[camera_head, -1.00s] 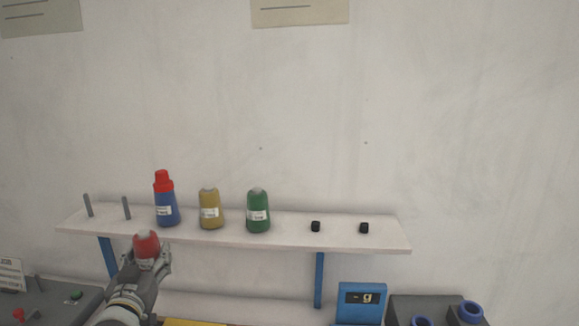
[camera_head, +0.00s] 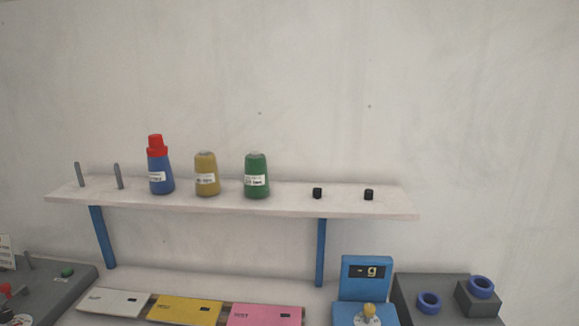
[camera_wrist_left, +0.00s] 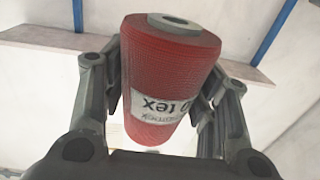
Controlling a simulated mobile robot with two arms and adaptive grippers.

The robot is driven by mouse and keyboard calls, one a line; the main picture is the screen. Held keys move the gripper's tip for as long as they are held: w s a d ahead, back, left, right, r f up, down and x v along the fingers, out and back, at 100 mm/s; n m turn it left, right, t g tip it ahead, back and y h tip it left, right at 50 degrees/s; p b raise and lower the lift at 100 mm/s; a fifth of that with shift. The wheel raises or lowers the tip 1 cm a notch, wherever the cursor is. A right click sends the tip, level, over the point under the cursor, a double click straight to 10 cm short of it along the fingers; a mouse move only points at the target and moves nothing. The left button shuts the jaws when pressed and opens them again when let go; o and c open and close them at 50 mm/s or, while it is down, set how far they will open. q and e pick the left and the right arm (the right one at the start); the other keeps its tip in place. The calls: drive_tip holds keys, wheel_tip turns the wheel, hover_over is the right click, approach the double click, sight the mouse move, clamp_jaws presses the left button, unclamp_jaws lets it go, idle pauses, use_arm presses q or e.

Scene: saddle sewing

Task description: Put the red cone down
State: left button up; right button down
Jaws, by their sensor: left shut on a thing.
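The red cone (camera_wrist_left: 165,75) is a red thread cone with a white label, seen in the left wrist view. My left gripper (camera_wrist_left: 165,100) is shut on it, with fingers on both sides of the cone. The cone and the left gripper are out of the head view. In the left wrist view, a shelf edge (camera_wrist_left: 45,38) and blue brackets (camera_wrist_left: 275,30) show behind the cone, apart from it as far as I can tell. My right gripper is not in view.
The wall shelf (camera_head: 285,202) holds a blue bottle with red cap (camera_head: 160,170), a yellow cone (camera_head: 206,175), a green cone (camera_head: 256,177), two bare pegs (camera_head: 118,177) and two black pieces (camera_head: 317,193). Below are white, yellow (camera_head: 185,311) and pink panels, and a blue scale (camera_head: 366,275).

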use_arm(q)
drive_tip(key=s+f, duration=0.1)
drive_tip(key=s, duration=0.4)
drive_tip(key=shift+s+a+f, duration=0.2)
drive_tip(key=shift+s+f, duration=0.1)
drive_tip(key=shift+s, duration=0.1)
